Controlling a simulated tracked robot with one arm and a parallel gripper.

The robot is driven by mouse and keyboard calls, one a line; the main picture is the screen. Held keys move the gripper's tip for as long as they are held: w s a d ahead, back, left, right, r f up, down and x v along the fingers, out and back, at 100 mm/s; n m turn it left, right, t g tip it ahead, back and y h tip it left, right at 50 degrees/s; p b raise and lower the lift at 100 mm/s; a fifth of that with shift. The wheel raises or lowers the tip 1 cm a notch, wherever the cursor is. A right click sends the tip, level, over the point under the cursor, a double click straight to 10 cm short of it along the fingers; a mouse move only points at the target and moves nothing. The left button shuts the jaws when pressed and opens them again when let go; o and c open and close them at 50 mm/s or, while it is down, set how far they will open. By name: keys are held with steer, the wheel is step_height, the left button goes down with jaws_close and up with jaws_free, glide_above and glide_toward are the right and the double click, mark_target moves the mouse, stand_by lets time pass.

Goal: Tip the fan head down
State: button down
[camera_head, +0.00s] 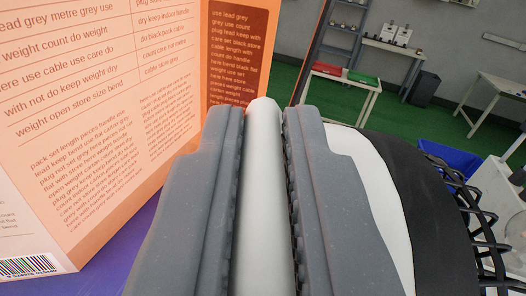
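My gripper (264,120) fills the middle of the camera_head view, with two dark grey fingers and ribbed pads. A smooth off-white bar (264,190) lies lengthwise between the fingers, its rounded end at the tips. The pads sit close against both its sides, and the gripper looks shut on it. What the bar joins to is hidden. Just right of the right finger is what looks like the fan head: a white housing (385,205), a wide black band (425,215) and a black wire grille (475,225). The finger hides its left part; its tilt is unclear.
A large orange printed box (130,110) stands close on the left, on a purple surface (120,245). A blue bin (450,158) and pale equipment (500,200) are at right. Tables (345,80), shelves and a dark bin (424,88) stand farther back on green floor (400,120).

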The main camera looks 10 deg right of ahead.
steer(key=shift+d+f, duration=0.1)
steer(key=shift+d, duration=0.15)
steer(key=shift+a, duration=0.1)
steer(key=shift+m, duration=0.3)
steer(key=d+m, duration=0.1)
steer(key=d+m+b, duration=0.2)
steer(key=d, duration=0.1)
steer(key=shift+s+d+r, duration=0.1)
steer(key=shift+s+r, duration=0.1)
steer(key=shift+r, duration=0.15)
steer(key=shift+s+d+f+m+b, duration=0.1)
steer(key=shift+d+m+b, duration=0.4)
steer(key=shift+d+m, duration=1.05)
steer(key=shift+d, duration=0.15)
steer(key=c, duration=1.5)
jaws_free()
steer(key=shift+d, duration=0.1)
steer(key=shift+s, duration=0.1)
